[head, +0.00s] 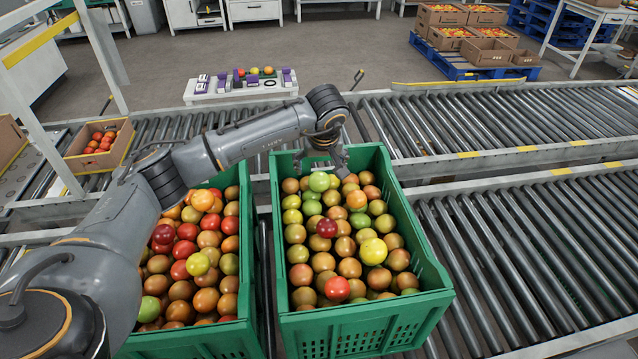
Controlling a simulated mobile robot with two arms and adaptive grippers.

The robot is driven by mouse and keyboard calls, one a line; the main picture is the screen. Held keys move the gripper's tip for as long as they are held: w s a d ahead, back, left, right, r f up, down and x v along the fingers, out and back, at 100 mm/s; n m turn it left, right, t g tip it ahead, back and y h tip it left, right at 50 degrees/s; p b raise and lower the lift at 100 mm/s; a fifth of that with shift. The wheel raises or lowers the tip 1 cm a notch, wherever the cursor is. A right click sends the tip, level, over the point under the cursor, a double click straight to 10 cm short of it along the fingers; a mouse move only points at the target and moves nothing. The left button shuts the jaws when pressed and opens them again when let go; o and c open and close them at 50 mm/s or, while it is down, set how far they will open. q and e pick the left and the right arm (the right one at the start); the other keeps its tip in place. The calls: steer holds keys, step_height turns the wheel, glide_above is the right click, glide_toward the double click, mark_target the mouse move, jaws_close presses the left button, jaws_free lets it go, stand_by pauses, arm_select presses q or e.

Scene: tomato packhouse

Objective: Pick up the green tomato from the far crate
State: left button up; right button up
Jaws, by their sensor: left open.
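Two green crates full of mixed tomatoes stand on the roller conveyor: a right crate (427,262) and a left crate (246,262). A bright green tomato (319,182) lies on top near the back wall of the right crate. My left gripper (322,166) is open just above this tomato, fingers pointing down, with nothing visibly held. Whether the fingers touch the tomato I cannot tell. Other greenish tomatoes lie in the right crate, and one green tomato (149,309) sits at the front left of the left crate. My right gripper is out of view.
My left arm passes over the left crate and hides part of it. A cardboard box (73,163) with red tomatoes stands at left. A low white stand (215,98) with tomatoes and purple items is behind the conveyor. The rollers (520,250) at right are clear.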

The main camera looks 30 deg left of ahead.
mark_target(320, 177)
arm_select(q)
steer(key=x, duration=0.9)
steer(key=shift+w+r+p, duration=0.1)
steer(key=shift+w+p, duration=0.2)
steer(key=shift+p, duration=0.05)
steer(key=shift+c, duration=0.5)
steer(key=c, duration=0.8)
